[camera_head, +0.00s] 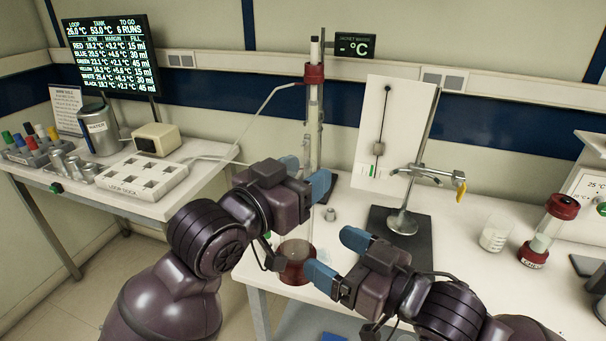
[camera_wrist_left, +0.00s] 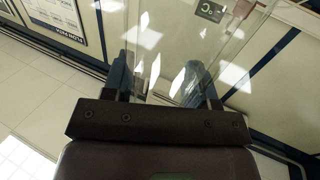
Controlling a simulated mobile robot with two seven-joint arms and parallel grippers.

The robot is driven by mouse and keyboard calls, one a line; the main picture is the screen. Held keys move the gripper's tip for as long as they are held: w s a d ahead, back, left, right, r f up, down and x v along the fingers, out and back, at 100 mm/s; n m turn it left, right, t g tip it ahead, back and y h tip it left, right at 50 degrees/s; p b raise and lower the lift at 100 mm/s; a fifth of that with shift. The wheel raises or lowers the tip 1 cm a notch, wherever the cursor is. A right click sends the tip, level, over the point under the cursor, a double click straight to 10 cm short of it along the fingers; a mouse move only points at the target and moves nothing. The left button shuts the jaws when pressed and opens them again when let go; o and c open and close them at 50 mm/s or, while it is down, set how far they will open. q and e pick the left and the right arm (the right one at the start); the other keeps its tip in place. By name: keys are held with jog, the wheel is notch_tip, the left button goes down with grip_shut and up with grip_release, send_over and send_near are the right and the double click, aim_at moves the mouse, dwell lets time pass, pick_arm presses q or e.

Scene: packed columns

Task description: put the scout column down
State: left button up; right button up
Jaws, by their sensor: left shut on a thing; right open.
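My left gripper (camera_head: 305,173) is shut on a clear glass column (camera_head: 314,135), which I take to be the scout column. The column stands about upright above the near part of the bench. The wrist view shows the clear glass (camera_wrist_left: 174,50) between the fingers, with bright reflections. A red collar (camera_head: 314,72) is at the top. My right gripper (camera_head: 338,257) is open and empty, lower and to the right, close beside the red base.
A metal stand (camera_head: 403,222) with a clamp and white panel (camera_head: 390,130) rises on a dark mat right of the column. A beaker (camera_head: 495,235) and a red-capped column (camera_head: 548,230) stand farther right. The white loop dock (camera_head: 140,178) is on the left table.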

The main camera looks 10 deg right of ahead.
jog(key=s+d+f+m+h, duration=0.2)
jog(key=s+d+f+h, duration=0.1)
jog(key=f, duration=0.8)
jog(key=s+d+f+m+g+h, duration=0.1)
jog(key=s+d+f+m+h, duration=0.1)
jog(key=d+f, duration=0.5)
jog(key=s+d+f+m+g+h, duration=0.1)
jog(key=s+d+f+h, duration=0.3)
jog(key=f, duration=1)
jog(key=d+m+h, duration=0.1)
jog(key=d+h, duration=0.1)
jog(key=shift+f+h, duration=0.3)
jog(key=shift+f, duration=0.1)
jog(key=shift+d, duration=0.1)
